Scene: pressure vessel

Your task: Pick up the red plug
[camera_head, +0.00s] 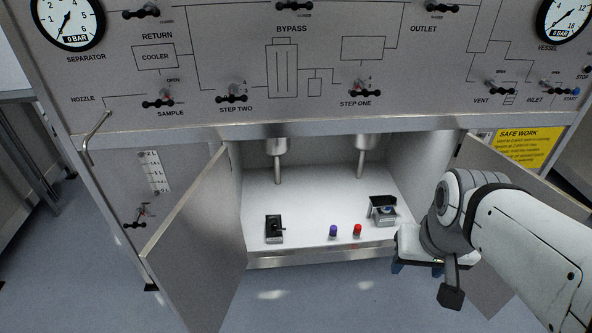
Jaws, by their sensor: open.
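The red plug (357,230) stands upright on the white cabinet floor near its front edge, right of centre. A purple-blue plug (333,231) stands just to its left. My gripper (424,268) is in front of the cabinet's right side, to the right of and apart from the red plug. It points downward and is open; its fingertips are partly hidden by my arm. Nothing shows between the fingers.
A black device (275,229) sits left on the cabinet floor (310,210); a silver and black device (383,209) sits right of the red plug. Open doors flank the cabinet, the left door (195,240) swung outward. Two metal nozzles (277,160) hang inside. The valve panel (300,60) is above.

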